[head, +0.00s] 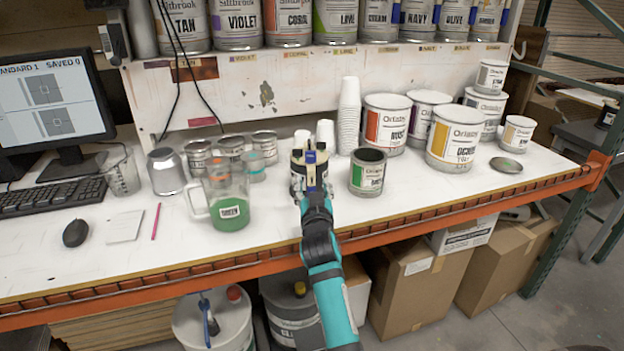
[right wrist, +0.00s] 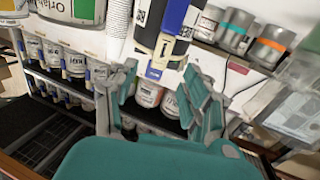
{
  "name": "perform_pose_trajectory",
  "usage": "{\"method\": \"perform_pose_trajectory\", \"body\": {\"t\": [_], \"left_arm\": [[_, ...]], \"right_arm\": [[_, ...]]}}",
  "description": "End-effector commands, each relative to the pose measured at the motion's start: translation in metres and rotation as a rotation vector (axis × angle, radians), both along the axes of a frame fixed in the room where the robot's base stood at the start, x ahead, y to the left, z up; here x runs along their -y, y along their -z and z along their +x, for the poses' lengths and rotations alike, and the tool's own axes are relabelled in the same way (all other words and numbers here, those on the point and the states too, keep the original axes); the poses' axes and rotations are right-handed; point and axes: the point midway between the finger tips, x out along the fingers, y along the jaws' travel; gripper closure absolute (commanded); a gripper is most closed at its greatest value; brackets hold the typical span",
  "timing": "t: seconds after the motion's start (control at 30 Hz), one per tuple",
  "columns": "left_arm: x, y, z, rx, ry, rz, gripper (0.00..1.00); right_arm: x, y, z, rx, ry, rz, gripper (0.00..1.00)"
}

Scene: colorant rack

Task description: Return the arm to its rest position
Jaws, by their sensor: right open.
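My right arm reaches up from the bottom middle of the head view. Its gripper (head: 311,172) is over the bench's front half, in front of a small can (head: 297,181) that it partly hides. In the right wrist view the gripper (right wrist: 163,88) has its two fingers spread wide. A dark, blue and yellow piece (right wrist: 170,30) shows at the top between them, and I see nothing clamped. Whether the fingers touch it, I cannot tell. My left gripper is out of view.
A green-filled jug (head: 231,208) stands left of the gripper, an open green-label can (head: 368,176) close on its right. A paper-cup stack (head: 349,115) and larger cans (head: 456,137) stand behind right. The bench's front edge (head: 440,212) runs under the arm. A shelf with cans is behind.

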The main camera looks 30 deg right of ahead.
Motion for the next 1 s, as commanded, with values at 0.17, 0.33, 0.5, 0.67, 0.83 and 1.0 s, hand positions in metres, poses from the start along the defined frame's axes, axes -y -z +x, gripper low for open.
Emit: {"method": "perform_pose_trajectory", "body": {"t": [0.17, 0.33, 0.5, 0.67, 0.83, 1.0], "left_arm": [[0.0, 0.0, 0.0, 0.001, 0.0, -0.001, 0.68], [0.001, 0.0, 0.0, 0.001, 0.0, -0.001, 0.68], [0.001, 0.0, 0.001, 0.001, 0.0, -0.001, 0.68], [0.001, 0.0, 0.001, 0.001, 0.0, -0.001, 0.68], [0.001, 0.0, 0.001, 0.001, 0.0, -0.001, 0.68], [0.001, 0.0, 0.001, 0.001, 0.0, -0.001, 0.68]], "right_arm": [[-0.007, 0.0, -0.012, 0.0, 0.0, 0.0, 0.52], [-0.007, 0.0, -0.013, 0.001, 0.0, 0.0, 0.52], [-0.007, 0.0, -0.013, 0.0, 0.0, 0.0, 0.52], [-0.007, 0.0, -0.013, 0.0, 0.0, 0.0, 0.52], [-0.011, 0.027, -0.032, -0.085, -0.009, 0.013, 0.52], [-0.04, 0.104, -0.102, -0.374, -0.077, 0.062, 0.52]]}}
